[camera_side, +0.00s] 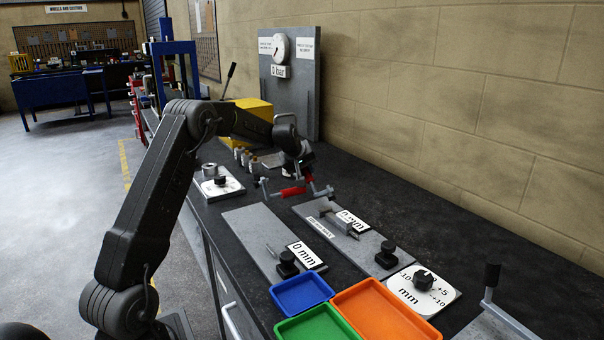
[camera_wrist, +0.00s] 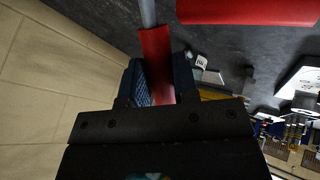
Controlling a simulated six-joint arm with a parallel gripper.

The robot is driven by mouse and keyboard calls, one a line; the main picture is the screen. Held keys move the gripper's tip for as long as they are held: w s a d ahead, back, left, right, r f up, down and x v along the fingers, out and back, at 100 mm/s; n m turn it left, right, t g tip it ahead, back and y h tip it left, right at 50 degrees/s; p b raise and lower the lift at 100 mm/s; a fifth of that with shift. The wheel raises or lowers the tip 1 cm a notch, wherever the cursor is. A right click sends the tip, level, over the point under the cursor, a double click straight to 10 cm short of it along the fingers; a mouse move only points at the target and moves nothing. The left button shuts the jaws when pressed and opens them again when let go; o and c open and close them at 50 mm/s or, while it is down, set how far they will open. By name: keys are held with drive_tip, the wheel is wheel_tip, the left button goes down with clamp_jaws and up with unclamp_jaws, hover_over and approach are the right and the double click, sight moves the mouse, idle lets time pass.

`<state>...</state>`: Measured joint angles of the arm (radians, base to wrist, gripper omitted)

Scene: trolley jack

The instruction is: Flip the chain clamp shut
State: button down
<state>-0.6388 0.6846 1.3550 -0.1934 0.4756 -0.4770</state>
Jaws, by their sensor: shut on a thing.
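In the wrist view my gripper (camera_wrist: 158,78) has its two dark fingers closed on a red grip on a grey rod, the clamp handle (camera_wrist: 154,50). A second red bar (camera_wrist: 245,10) crosses the top right of that view, apart from the fingers. In the side view my gripper (camera_side: 303,160) is above the bench, at a grey metal clamp with red-covered parts (camera_side: 293,191). Small grey arms of the clamp stick out left and right. The contact is too small to make out there, and I cannot tell how far the clamp is closed.
Two grey plates with labels, a "0 mm" one (camera_side: 305,255) and another (camera_side: 352,220), lie in front of the clamp. Blue (camera_side: 300,293), green (camera_side: 312,328) and orange (camera_side: 385,310) trays stand nearer. A grey gauge panel (camera_side: 290,90) stands behind, by the wall.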

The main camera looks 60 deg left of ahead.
sight(309, 180)
drive_tip(key=d+r+y, duration=0.1)
drive_tip(key=d+m+y, duration=0.1)
drive_tip(key=y, duration=0.1)
drive_tip(key=shift+d+r, duration=0.3)
drive_tip(key=shift+r, duration=0.05)
drive_tip(key=shift+d+r+m+t+y, duration=0.15)
drive_tip(key=shift+d+m+y, duration=0.15)
drive_tip(key=shift+d+y, duration=0.35)
drive_tip(key=shift+d+r+m+t+y, duration=0.15)
drive_tip(key=shift+d+m+y, duration=0.15)
drive_tip(key=shift+d+y, duration=0.35)
drive_tip(key=shift+y, duration=0.4)
drive_tip(key=c, duration=0.9)
unclamp_jaws()
drive_tip(key=shift+a, duration=0.1)
drive_tip(key=v, duration=1.3)
drive_tip(key=shift+s+d+r, duration=0.2)
drive_tip(key=shift+s+d, duration=0.05)
drive_tip(key=shift+s, duration=0.05)
